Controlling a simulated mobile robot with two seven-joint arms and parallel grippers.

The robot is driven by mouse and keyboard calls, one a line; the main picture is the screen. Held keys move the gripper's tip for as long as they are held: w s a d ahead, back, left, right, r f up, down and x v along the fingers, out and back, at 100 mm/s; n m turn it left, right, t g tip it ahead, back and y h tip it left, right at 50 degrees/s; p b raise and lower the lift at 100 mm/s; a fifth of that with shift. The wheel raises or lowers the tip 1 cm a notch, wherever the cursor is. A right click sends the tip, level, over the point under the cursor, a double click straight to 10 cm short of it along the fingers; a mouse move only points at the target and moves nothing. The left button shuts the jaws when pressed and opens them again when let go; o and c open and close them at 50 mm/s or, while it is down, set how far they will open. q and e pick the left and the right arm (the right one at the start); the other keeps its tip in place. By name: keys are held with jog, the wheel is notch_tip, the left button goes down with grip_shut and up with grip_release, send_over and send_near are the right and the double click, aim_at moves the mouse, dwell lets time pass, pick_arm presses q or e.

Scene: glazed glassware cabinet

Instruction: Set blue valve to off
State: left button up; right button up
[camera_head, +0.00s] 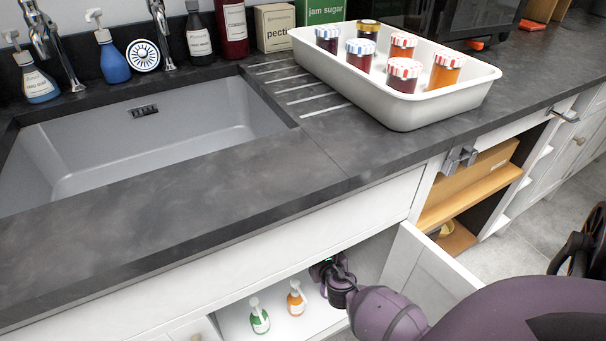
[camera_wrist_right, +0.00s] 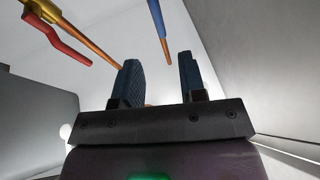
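The blue valve's handle (camera_wrist_right: 157,15) shows at the top of the right wrist view, on a thin copper pipe (camera_wrist_right: 166,50); its upper part is cut off by the picture edge. My right gripper (camera_wrist_right: 158,60) is open, with its two dark fingers apart and nothing between them. The blue handle is beyond the fingertips, in line with the gap. In the head view my right arm reaches into the open cabinet under the sink, with the gripper (camera_head: 322,270) partly hidden there. The valves are hidden in the head view. My left gripper is not in view.
A red valve handle (camera_wrist_right: 57,42) sits on a yellow fitting at the wrist view's upper left. Green (camera_head: 259,318) and orange (camera_head: 296,300) bottles stand left of my arm in the cabinet. The open door (camera_head: 432,275) is to its right. The worktop (camera_head: 200,185) overhangs.

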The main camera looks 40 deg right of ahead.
jog(key=shift+b+x, duration=1.95)
jog(key=shift+x, duration=3.65)
jog(key=shift+r, duration=0.15)
jog(key=shift+c, duration=0.3)
grip_shut()
